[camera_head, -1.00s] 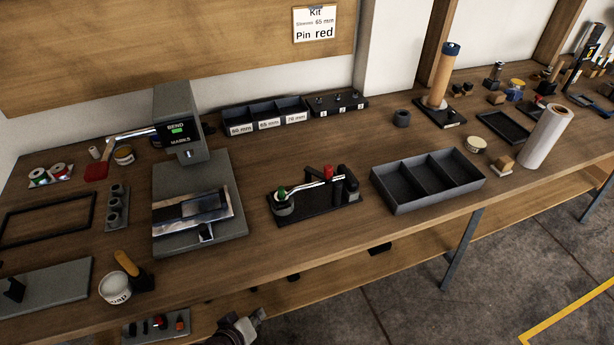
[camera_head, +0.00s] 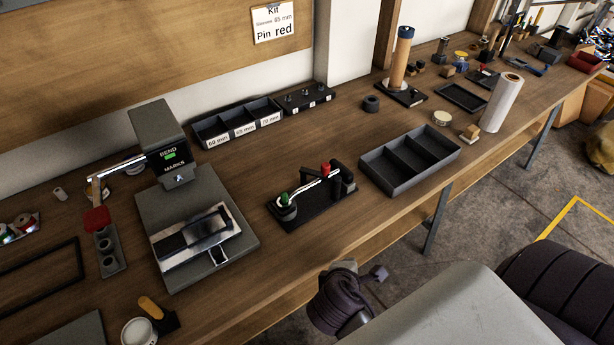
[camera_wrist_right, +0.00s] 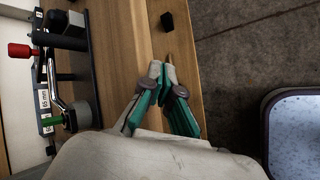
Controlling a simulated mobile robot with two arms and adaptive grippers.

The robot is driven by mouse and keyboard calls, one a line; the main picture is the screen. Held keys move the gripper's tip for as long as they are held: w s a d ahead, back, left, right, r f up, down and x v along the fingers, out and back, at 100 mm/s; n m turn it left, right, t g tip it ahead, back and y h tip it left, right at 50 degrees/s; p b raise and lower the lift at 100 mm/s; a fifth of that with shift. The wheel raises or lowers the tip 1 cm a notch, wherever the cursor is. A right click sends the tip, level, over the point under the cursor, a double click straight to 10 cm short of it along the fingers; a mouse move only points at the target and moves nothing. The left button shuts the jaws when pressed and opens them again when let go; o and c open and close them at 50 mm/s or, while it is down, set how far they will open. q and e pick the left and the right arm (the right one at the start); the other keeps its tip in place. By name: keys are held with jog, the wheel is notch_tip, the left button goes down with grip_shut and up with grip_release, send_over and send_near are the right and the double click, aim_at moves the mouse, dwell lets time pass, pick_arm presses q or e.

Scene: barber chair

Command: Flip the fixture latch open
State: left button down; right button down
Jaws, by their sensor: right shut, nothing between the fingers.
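The fixture (camera_head: 322,200) is a black base on the bench, left of the divided tray. A silver lever (camera_head: 307,190) lies across it, between a green knob (camera_head: 284,199) at the left and a red knob (camera_head: 325,168) at the far right. In the right wrist view the fixture stands at the left edge, with its red knob (camera_wrist_right: 18,50), silver lever (camera_wrist_right: 52,85) and green knob (camera_wrist_right: 50,121). My right gripper (camera_wrist_right: 161,68) is shut and empty over the bench's front edge, apart from the fixture. My left gripper is not in view.
A press (camera_head: 165,145) stands left of the fixture. A black divided tray (camera_head: 398,182) is at its right, labelled bins (camera_head: 238,128) behind it. A small black block (camera_wrist_right: 167,21) shows near the fingers. Bare bench (camera_head: 300,245) lies in front of the fixture.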

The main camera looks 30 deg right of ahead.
aim_at(325, 171)
jog(key=w+r+n+t+h, duration=0.1)
jog(key=n, duration=0.1)
jog(key=w+r+n+t+h, duration=0.1)
jog(key=w+n, duration=0.1)
jog(key=n, duration=0.1)
jog(key=w+r+n+t+h, duration=0.1)
jog(key=w+n, duration=0.1)
jog(key=n, duration=0.1)
jog(key=shift+a+r+h, duration=0.15)
jog(key=shift+r+h, duration=0.15)
jog(key=w+a+r+n+t+h, duration=0.1)
jog(key=w+a+r+n+t, duration=0.2)
jog(key=n, duration=0.5)
jog(key=shift+w+a+r+t, duration=0.4)
jog(key=shift+a+r+t, duration=0.25)
jog(key=shift+r+t, duration=0.15)
jog(key=p+x, duration=0.3)
jog(key=x, duration=1.1)
jog(key=shift+s+d, duration=0.1)
jog(key=shift+d, duration=0.1)
